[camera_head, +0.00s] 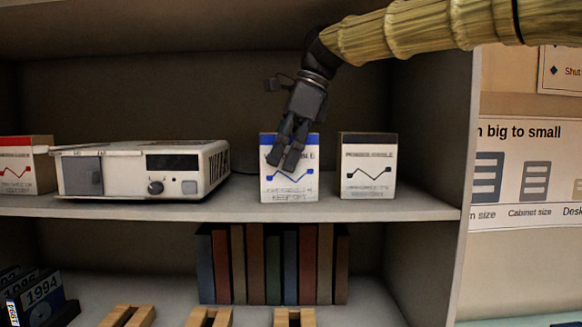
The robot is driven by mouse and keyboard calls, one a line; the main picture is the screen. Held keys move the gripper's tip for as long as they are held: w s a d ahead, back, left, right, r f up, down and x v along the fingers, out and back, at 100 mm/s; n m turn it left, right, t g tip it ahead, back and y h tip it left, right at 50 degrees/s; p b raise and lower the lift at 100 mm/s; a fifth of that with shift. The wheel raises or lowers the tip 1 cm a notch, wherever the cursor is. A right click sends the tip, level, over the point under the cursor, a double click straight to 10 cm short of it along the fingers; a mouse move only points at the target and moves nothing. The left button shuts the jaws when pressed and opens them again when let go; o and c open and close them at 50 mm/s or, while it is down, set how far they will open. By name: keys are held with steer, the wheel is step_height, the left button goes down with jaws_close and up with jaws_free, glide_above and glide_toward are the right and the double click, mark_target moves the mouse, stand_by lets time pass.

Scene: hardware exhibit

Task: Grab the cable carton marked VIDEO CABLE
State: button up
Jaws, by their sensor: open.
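A white carton with a blue top band (290,190) stands upright on the middle shelf. Its band lettering is partly hidden by my gripper; a "V" at the left and "BLE" at the right show. My gripper (286,162) is open and points down in front of this carton's face, covering part of its label. Whether it touches the carton I cannot tell. A similar white carton with a black top band (368,171) stands to the right, and its band lettering is too blurred to read surely. A third white carton with a red band (22,172) is cut off at the left edge.
A white device with a dark display and knob (150,170) stands left of the blue-banded carton. The shelf board (400,210) has a narrow gap between the two right cartons. A side wall (437,120) bounds the right. Books (270,262) stand below.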

steer(key=shift+f, duration=0.15)
steer(key=shift+a, duration=0.1)
steer(key=c, duration=1)
